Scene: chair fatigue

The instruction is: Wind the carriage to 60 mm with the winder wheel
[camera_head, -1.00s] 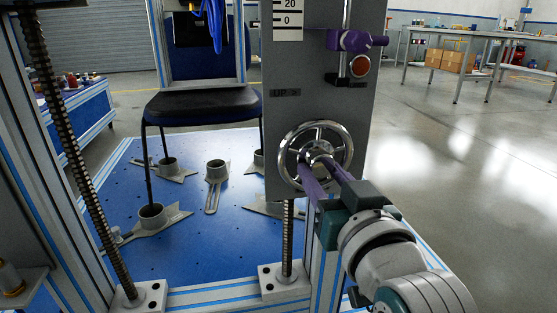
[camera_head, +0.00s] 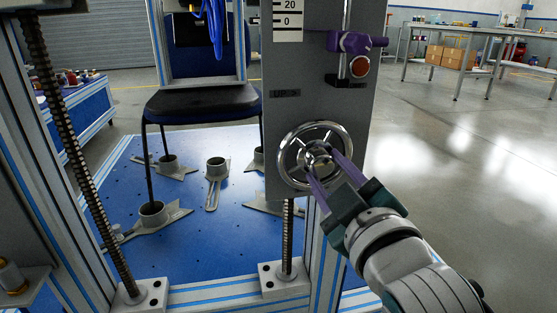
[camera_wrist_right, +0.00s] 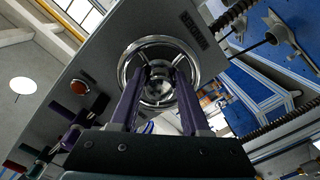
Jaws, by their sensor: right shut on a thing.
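The chrome winder wheel (camera_head: 292,150) is mounted low on the grey panel (camera_head: 300,105). My right gripper (camera_head: 320,158) has its purple fingers shut on the wheel's hub. In the right wrist view the fingers (camera_wrist_right: 160,92) reach to the hub inside the wheel's rim (camera_wrist_right: 128,60). Part of the hub is hidden by the fingers. A scale strip (camera_head: 288,20) with marks 0 and 20 shows at the panel's top; no carriage pointer is clear. My left gripper is not in view.
A purple lever (camera_head: 352,42) and a red-brown button (camera_head: 359,66) sit above the wheel. A chair (camera_head: 200,103) stands on the blue base plate (camera_head: 240,230) behind the frame. Threaded screws (camera_head: 288,235) run upright nearby. Open floor lies to the right.

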